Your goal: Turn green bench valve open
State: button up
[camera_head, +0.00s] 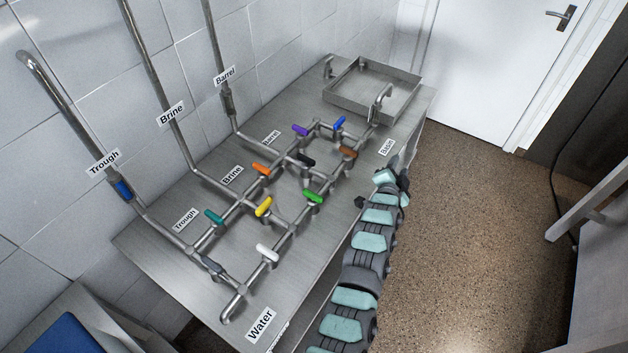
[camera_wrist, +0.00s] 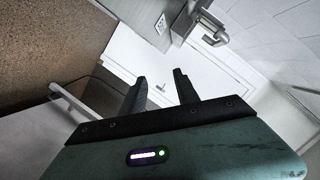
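The green valve handle (camera_head: 313,197) is on the bench pipework, on the front pipe run between the white handle and the brown handle. It appears to lie across its pipe. My gripper (camera_head: 398,172) is beyond the bench's front edge, to the right of the green handle and apart from it. In the wrist view, my gripper (camera_wrist: 160,76) has its two dark fingers spread with nothing between them. They point toward the door, and no green handle shows there.
Close by are white (camera_head: 267,253), yellow (camera_head: 264,206), brown (camera_head: 347,152), black (camera_head: 306,160), orange (camera_head: 261,169) and teal (camera_head: 214,216) handles. A metal basin (camera_head: 345,106) with a tap stands at the bench's far end. The floor (camera_head: 480,220) right of the bench is clear.

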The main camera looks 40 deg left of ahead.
jog(key=a+r+m+g+h+p, duration=0.2)
jog(key=a+r+m+g, duration=0.1)
jog(key=a+g, duration=0.15)
notch_tip(320, 180, up, 8)
jog(key=m+g+h+p, duration=0.3)
jog(key=m+g+p, duration=0.3)
jog(key=m+g, duration=0.3)
send_over(313, 194)
jog(key=n+g, duration=0.1)
notch_tip(313, 194, down, 8)
jog(key=shift+f, duration=0.8)
jog(key=shift+c, duration=0.4)
grip_shut()
